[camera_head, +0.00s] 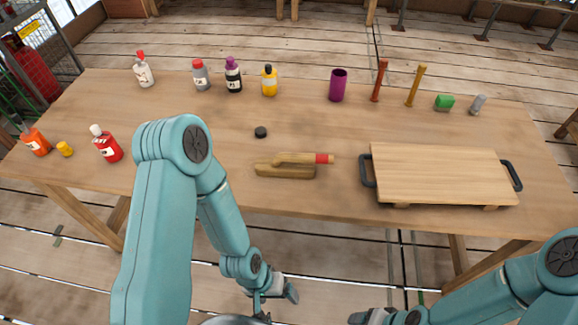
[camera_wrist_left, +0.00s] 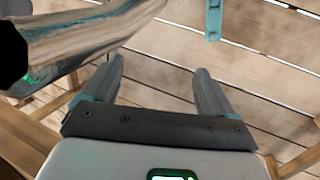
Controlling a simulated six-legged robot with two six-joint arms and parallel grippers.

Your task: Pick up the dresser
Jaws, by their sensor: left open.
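The dresser (camera_head: 290,165) looks like the wooden tool lying near the front middle of the table, a long block with a handle above it and a red band at the handle's right end. My left gripper (camera_head: 274,293) is below and in front of the table's front edge, apart from the dresser. In the left wrist view its two fingers (camera_wrist_left: 160,80) are spread with nothing between them. My right gripper (camera_head: 362,318) shows only in part at the bottom edge, and its jaws cannot be made out.
The wooden table (camera_head: 215,130) has a board with black handles (camera_head: 440,172) at right. A black puck (camera_head: 261,132) lies behind the dresser.

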